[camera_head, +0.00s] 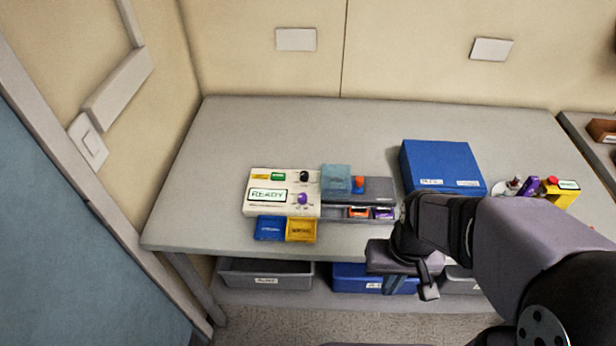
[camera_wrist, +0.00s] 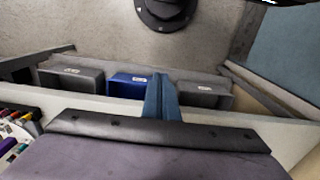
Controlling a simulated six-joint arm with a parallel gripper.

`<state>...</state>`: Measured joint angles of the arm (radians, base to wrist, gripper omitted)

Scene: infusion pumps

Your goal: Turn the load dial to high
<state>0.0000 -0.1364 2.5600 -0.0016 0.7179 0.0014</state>
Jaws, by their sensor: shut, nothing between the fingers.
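A blue box (camera_head: 440,167) stands to the right, with small coloured items (camera_head: 540,188) beyond. Bins (camera_head: 265,273) sit below. The table's back is clear.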

